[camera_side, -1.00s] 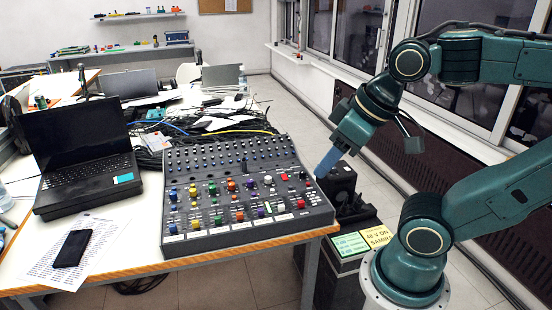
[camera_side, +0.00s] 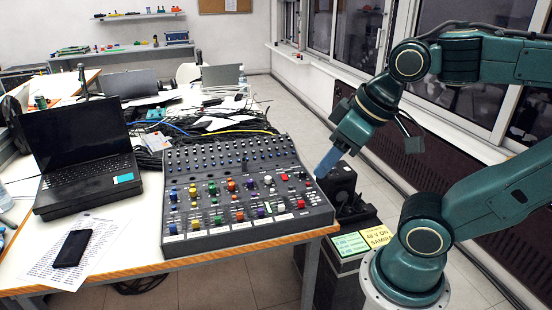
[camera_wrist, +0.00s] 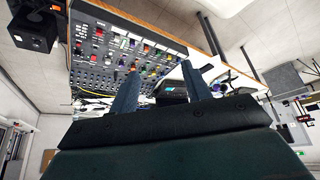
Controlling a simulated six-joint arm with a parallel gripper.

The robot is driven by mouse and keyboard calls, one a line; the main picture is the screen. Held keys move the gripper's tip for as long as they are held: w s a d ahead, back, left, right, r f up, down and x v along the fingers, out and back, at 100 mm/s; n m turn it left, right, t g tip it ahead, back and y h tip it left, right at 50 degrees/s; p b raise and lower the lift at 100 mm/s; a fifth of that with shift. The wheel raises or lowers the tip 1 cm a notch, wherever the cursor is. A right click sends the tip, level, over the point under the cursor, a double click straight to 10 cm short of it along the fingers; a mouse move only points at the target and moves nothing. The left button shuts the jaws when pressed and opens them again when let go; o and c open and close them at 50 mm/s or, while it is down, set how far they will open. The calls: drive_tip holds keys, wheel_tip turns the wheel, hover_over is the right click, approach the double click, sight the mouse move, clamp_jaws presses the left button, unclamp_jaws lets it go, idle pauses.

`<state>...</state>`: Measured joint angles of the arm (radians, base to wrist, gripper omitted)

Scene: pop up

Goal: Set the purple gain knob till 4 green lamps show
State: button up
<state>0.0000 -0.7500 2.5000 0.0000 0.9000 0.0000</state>
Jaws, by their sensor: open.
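The mixing console (camera_side: 205,240) lies at the front right of the table, with rows of coloured knobs. A purple knob (camera_side: 261,212) sits among the lower knobs, right of the middle. The console also shows upside down in the wrist view (camera_wrist: 110,15), where I cannot pick out the purple knob for sure. My gripper (camera_wrist: 158,72) is open and empty. In the side view it hangs above and beyond the console's right edge, apart from it.
A black laptop (camera_side: 75,143) and a phone (camera_side: 72,248) on a paper sheet lie left of the console. Cables and papers lie behind it. A black box (camera_side: 338,183) stands right of the console, below my gripper.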

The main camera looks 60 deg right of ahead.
drive_tip(key=shift+c, duration=1.1)
drive_tip(key=shift+w+d+r+m, duration=0.1)
drive_tip(key=shift+w+r+m, duration=0.15)
drive_tip(key=shift+w+m, duration=0.2)
drive_tip(key=w+d+f+m+g, duration=0.1)
drive_tip(key=w+d+m+g, duration=0.1)
drive_tip(key=w+d+m, duration=0.55)
drive_tip(key=w+d+f+m+g, duration=0.1)
drive_tip(key=w+d+m, duration=0.1)
drive_tip(key=w+m, duration=0.9)
drive_tip(key=w+d+f+m+g, duration=0.1)
drive_tip(key=w+d+f+m, duration=0.3)
drive_tip(key=w+f, duration=0.1)
drive_tip(key=w+d+f+m, duration=0.4)
drive_tip(key=w+d+f, duration=0.1)
drive_tip(key=f, duration=0.3)
drive_tip(key=w+d+f+m+g, duration=0.1)
drive_tip(key=w+d+f+m, duration=0.3)
drive_tip(key=w+d+f, duration=0.1)
drive_tip(key=shift+d+f+g, duration=0.2)
drive_tip(key=shift+f+g, duration=0.1)
drive_tip(key=shift+f, duration=0.6)
drive_tip(key=shift+f, duration=0.1)
